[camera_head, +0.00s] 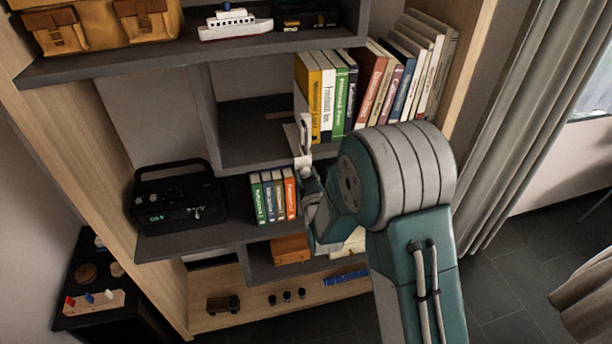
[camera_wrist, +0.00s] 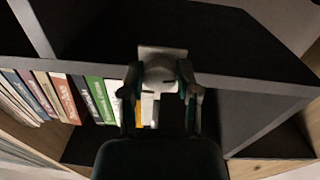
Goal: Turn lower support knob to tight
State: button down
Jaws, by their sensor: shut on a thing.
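A white knob (camera_wrist: 160,73) on a pale square plate (camera_wrist: 172,50) sits at the dark shelf's edge in the wrist view. It has a small dark mark on its face. My gripper (camera_wrist: 161,92) has one finger on each side of the knob and is shut on it. In the head view the pale bracket (camera_head: 304,132) stands at the front edge of the middle shelf, left of the upright books. My gripper (camera_head: 306,174) reaches up to it from below right. My arm hides part of the shelf behind. No tripod table shows, and I cannot read the knob's setting.
Upright books (camera_head: 372,88) stand on the shelf right of the bracket. A black radio (camera_head: 176,194) and small books (camera_head: 273,197) are on the shelf below. A toy boat (camera_head: 235,24) is above. A curtain (camera_head: 530,110) hangs at right, with open floor below.

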jog(key=m, duration=1)
jog(key=shift+r+m+g, duration=0.1)
jog(key=shift+m+g, duration=0.2)
jog(key=m, duration=0.5)
jog(key=shift+y, duration=0.4)
jog(key=m, duration=0.4)
jog(key=shift+m, duration=0.4)
jog(key=shift+c, duration=1.7)
grip_release()
jog(key=shift+d, duration=0.1)
